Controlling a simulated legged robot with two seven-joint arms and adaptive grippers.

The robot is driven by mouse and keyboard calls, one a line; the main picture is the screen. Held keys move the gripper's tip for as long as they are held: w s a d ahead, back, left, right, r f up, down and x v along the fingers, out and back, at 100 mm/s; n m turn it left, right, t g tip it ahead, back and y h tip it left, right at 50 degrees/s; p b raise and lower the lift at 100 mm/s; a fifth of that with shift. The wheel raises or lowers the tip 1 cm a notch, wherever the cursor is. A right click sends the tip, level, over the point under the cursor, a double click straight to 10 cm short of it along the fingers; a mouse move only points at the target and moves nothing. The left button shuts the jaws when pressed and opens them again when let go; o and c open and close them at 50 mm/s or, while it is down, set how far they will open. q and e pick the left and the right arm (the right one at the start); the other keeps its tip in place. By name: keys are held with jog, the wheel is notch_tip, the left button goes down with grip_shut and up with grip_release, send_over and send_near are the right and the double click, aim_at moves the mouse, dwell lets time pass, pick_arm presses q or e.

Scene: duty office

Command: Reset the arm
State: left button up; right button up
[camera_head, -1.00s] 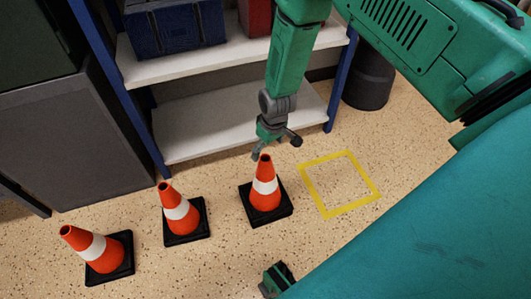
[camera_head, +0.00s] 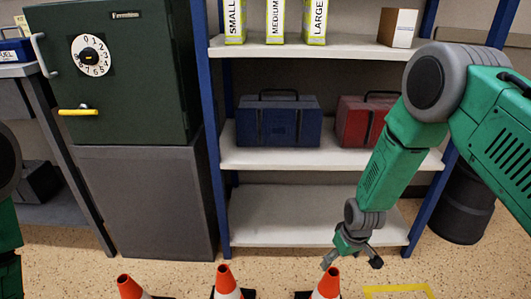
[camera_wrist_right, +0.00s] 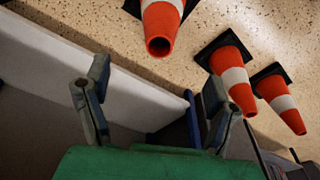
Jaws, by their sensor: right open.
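My right arm comes in from the right in the head view, reaching down in front of the shelf. Its gripper (camera_head: 352,260) is open and empty, just above and behind the right-hand orange cone (camera_head: 328,284). In the right wrist view both fingers (camera_wrist_right: 156,100) stand apart with nothing between them, and the nearest cone (camera_wrist_right: 163,28) is beyond them. A middle cone (camera_head: 227,282) and a left cone (camera_head: 131,288) stand in a row on the floor, cut off by the lower edge. Part of my left arm shows at the left edge; its gripper is out of view.
A blue-post shelf (camera_head: 290,216) stands behind the gripper, with a blue toolbox (camera_head: 279,122), a red toolbox (camera_head: 362,122) and labelled cartons. A green safe (camera_head: 120,100) is left. A dark bin (camera_head: 461,207) is right. A yellow floor outline (camera_head: 400,289) lies right of the cones.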

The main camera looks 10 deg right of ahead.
jog(key=s+a+f+m+g, duration=0.1)
jog(key=s+a, duration=0.1)
jog(key=s, duration=1.2)
jog(key=s+a, duration=0.2)
jog(key=s, duration=1.3)
notch_tip(320, 180, up, 18)
jog(key=p, duration=1.8)
jog(key=shift+d+r, duration=0.15)
jog(key=shift+r, duration=0.05)
jog(key=shift+w+f, duration=0.1)
jog(key=shift+w, duration=0.1)
